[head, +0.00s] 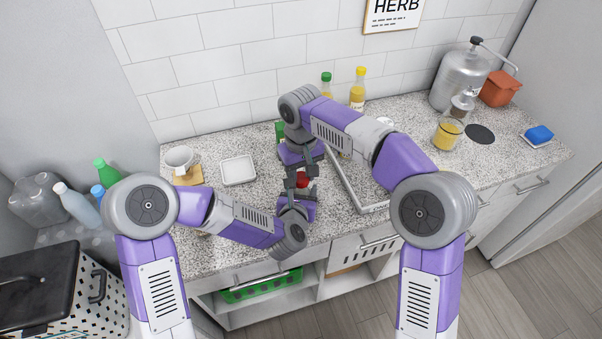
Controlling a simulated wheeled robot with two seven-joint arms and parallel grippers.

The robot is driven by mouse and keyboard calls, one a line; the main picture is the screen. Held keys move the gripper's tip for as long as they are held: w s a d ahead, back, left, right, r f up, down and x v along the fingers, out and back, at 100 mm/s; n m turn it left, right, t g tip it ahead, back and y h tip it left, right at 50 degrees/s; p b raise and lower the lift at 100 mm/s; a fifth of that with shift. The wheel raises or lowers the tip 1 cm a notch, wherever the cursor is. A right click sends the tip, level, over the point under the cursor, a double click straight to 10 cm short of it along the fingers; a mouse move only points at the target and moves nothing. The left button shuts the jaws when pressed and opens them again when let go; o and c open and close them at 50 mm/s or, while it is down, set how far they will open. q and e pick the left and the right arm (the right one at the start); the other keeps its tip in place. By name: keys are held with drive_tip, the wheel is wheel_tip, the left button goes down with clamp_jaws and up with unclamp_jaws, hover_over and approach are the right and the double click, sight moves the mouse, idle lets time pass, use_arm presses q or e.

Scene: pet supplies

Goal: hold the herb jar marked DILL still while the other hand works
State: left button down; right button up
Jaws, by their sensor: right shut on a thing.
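A small red thing (303,179), which looks like a jar's lid, shows between my two grippers above the counter. The rest of it is hidden, and no DILL label can be read. My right gripper (304,171) reaches in from the back and is shut on this red-topped thing. My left gripper (296,191) comes from the front, close beside the same thing. Its fingers are dark and small, so I cannot tell whether they are open or touch it.
A white square dish (238,170) and a mug (181,159) stand left on the speckled counter. A pale tray (345,188) lies right of the grippers, partly behind my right arm. Bottles (358,90) stand by the wall. A yellow-filled jar (447,133) and metal canister (459,80) stand at right.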

sight(301, 177)
drive_tip(key=shift+n, duration=0.5)
drive_tip(key=o, duration=1.2)
drive_tip(key=shift+c, duration=0.2)
drive_tip(key=shift+r, duration=2.25)
drive_tip(key=shift+c, duration=0.3)
drive_tip(key=m, duration=0.3)
drive_tip(key=shift+r, duration=0.3)
wheel_tip(301, 177, up, 3)
drive_tip(key=m, duration=0.3)
drive_tip(key=shift+f+m, duration=0.2)
drive_tip(key=shift+m, duration=0.2)
drive_tip(key=shift+f, duration=3.9)
